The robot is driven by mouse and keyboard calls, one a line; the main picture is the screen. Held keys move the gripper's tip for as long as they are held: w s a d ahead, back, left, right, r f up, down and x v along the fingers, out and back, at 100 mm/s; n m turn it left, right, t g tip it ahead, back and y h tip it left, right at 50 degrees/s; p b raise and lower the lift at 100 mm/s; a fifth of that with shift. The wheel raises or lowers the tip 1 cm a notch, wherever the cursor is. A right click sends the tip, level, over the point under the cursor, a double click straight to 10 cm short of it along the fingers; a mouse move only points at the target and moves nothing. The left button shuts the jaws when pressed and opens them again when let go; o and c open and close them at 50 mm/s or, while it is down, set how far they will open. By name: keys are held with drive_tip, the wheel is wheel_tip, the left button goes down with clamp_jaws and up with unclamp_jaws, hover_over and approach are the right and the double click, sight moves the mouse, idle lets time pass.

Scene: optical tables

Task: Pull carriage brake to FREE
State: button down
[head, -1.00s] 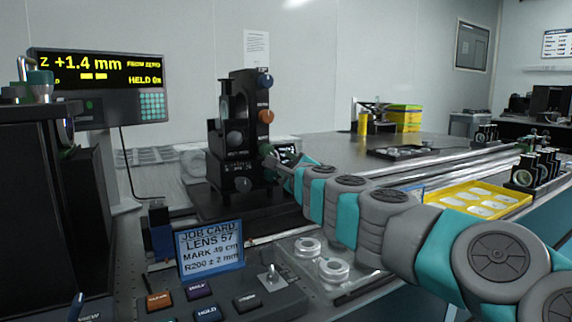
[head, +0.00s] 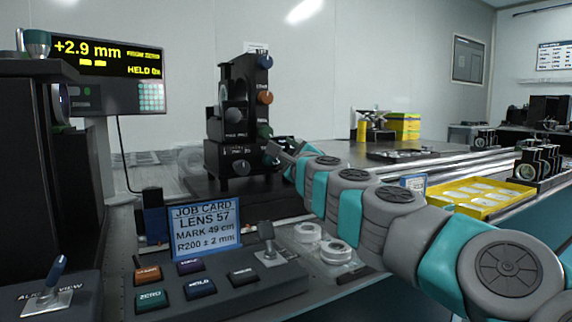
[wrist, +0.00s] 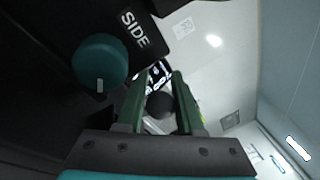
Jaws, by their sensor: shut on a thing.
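The black carriage unit (head: 230,150) stands upright on the table, with blue, orange and green knobs along its right side. My gripper (head: 280,155) is at its lower right side, beside the lower knobs. In the wrist view, my gripper (wrist: 160,100) is shut on a dark round knob (wrist: 160,106) between its two green fingers. I cannot tell for sure that this knob is the carriage brake, and no FREE mark is readable. A teal knob (wrist: 100,62) with a white mark sits left of the fingers, near a black plate reading SIDE (wrist: 133,30).
A display (head: 105,75) at left reads +2.9 mm. Clear round lenses (head: 335,252) lie in front of the carriage. A yellow tray (head: 480,198) is at right, beyond my arm.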

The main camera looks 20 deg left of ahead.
drive_tip(key=shift+f, duration=0.2)
drive_tip(key=c, duration=0.6)
unclamp_jaws()
drive_tip(key=shift+r, duration=0.1)
drive_tip(key=shift+d, duration=0.1)
drive_tip(key=shift+v, duration=3.8)
